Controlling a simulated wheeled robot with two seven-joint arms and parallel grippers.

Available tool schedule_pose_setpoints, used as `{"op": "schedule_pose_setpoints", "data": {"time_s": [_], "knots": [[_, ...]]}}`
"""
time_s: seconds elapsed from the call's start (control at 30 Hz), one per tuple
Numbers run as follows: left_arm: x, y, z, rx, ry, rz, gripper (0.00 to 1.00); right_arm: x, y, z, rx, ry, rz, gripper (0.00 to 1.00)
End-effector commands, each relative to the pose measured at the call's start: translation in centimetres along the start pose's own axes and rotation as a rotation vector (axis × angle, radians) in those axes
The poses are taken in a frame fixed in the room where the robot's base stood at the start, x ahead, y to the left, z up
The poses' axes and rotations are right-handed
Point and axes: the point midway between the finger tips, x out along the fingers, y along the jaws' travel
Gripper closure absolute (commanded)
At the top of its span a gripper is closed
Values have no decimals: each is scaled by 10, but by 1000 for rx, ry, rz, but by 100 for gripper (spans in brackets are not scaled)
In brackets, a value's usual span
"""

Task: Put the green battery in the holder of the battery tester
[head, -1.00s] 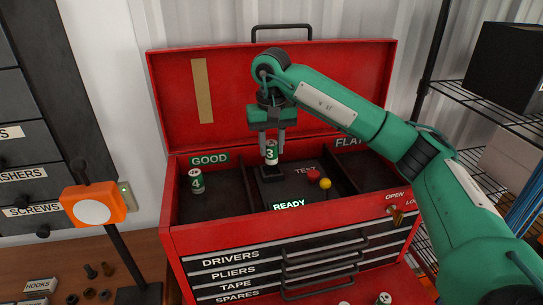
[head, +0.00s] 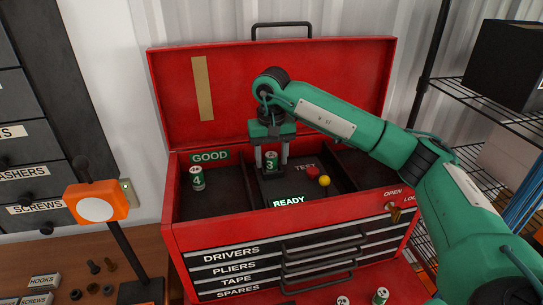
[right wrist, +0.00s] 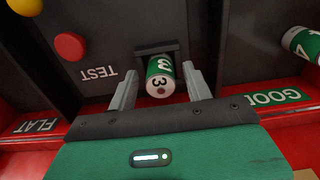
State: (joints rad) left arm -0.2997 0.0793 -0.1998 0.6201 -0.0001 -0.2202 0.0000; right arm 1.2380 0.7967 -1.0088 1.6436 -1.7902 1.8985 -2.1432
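The green battery marked 3 (head: 271,160) stands upright at the holder of the tester in the toolbox's middle compartment. In the right wrist view the battery (right wrist: 160,78) shows its white end, and its far end is in the dark holder (right wrist: 158,46). My right gripper (head: 272,168) is above the tester with one finger on each side of the battery. In the right wrist view (right wrist: 162,88) a gap shows between each finger and the battery, so it is open. The tester panel reads READY. My left gripper is out of view.
Another green battery marked 4 (head: 197,178) stands in the GOOD compartment at left. A red TEST button (head: 312,173) and a yellow knob (head: 324,181) are right of the holder. The open red lid (head: 340,90) rises behind. More batteries (head: 381,296) lie in front.

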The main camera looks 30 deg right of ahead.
Motion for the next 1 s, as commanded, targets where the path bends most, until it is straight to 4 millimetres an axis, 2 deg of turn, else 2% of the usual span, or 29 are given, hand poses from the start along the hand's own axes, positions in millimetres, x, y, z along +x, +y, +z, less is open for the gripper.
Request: {"op": "schedule_pose_setpoints", "data": {"time_s": [0.3, 0.37, 0.7, 1.0], "knots": [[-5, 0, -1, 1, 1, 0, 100, -5, 0, 0, 0, 0, 0, 49], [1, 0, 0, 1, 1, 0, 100, -8, 0, -1, 0, 2, -2, 49], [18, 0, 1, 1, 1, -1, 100, -69, 0, -1, 1, 5, -1, 49], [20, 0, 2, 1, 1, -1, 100, -106, 0, -1, 1, 3, 0, 49]]}}
